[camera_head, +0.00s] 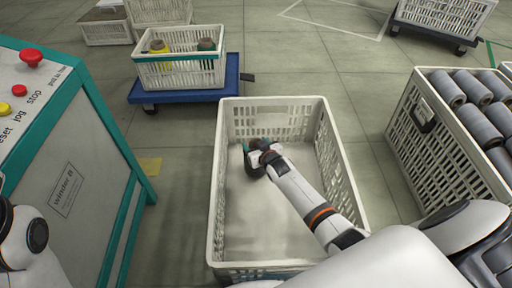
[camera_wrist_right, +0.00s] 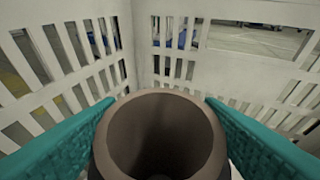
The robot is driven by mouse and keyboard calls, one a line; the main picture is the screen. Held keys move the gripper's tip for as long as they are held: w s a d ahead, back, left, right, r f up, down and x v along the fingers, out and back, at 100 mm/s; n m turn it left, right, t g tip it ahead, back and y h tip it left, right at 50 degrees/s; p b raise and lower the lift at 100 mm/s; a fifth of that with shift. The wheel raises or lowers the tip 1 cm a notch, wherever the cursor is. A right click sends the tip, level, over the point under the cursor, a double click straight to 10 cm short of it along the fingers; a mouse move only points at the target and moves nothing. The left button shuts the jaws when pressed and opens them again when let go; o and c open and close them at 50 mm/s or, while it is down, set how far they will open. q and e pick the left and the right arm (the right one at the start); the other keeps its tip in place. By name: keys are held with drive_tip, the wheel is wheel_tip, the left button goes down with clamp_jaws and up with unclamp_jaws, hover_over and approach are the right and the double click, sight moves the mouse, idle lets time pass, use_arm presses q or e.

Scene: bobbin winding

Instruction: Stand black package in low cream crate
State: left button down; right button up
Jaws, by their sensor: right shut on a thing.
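The low cream crate (camera_head: 228,205) stands on the floor in the middle of the head view, with slotted walls and a bare floor inside. My right gripper (camera_head: 260,155) reaches down inside it, towards its far left part. It is shut on the black package (camera_head: 253,170), which is small and mostly hidden there. In the right wrist view the package's brown hollow tube end (camera_wrist_right: 160,130) sits between the teal fingers, with the crate's slotted corner beyond. I cannot tell whether the package touches the crate floor. My left gripper is out of view; only part of that arm shows.
A winder machine (camera_head: 75,190) with red and yellow buttons stands at left. A crate (camera_head: 180,73) with yellow and dark green packages sits on a blue dolly (camera_head: 230,85) behind. A taller crate (camera_head: 440,140) of grey packages stands close at right.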

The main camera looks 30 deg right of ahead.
drive_tip(key=shift+f, duration=0.1)
drive_tip(key=o, duration=1.5)
